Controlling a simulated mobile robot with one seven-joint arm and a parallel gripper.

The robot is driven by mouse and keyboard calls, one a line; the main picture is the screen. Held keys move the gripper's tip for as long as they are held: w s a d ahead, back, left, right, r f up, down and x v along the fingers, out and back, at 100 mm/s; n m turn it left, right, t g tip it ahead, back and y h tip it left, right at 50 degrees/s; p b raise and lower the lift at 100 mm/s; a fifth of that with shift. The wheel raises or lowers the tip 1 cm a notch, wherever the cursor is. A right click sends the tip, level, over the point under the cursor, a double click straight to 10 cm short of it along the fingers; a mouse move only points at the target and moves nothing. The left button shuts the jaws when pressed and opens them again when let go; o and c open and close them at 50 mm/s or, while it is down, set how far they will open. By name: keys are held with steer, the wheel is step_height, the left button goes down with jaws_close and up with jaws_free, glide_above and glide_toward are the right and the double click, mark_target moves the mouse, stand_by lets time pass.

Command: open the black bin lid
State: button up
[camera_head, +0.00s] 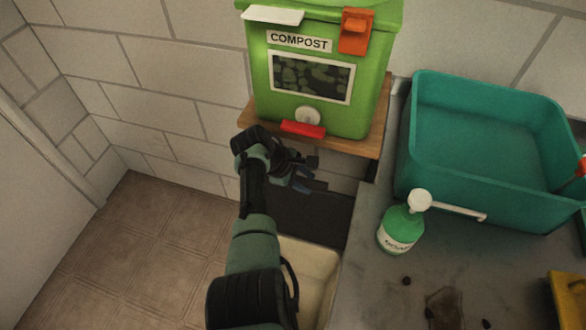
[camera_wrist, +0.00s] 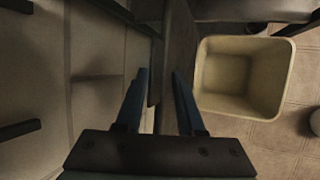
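The black bin lid (camera_head: 318,213) shows in the head view as a dark panel under the wooden shelf, raised at the back of the cream bin (camera_head: 318,262). In the wrist view the bin (camera_wrist: 282,48) is uncovered and its inside looks empty. A dark panel, seen nearly edge-on, that looks like the lid (camera_wrist: 178,40) stands along the bin's left side there. My gripper (camera_head: 302,182) is beside the lid's upper part. In the wrist view its two blue fingers (camera_wrist: 160,78) are apart, with the panel behind the gap; whether they touch it I cannot tell.
A green compost box (camera_head: 268,100) stands on a wooden shelf (camera_head: 372,148) just above my gripper. A teal tub (camera_head: 480,190) and a green pump bottle (camera_head: 402,232) are on the grey counter (camera_head: 372,290) to the right. The tiled floor (camera_head: 150,240) at left is clear.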

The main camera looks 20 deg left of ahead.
steer(key=p+v, duration=0.3)
steer(key=v, duration=0.8)
steer(key=shift+s+r, duration=0.2)
steer(key=shift+r, duration=0.1)
steer(key=shift+a, duration=0.15)
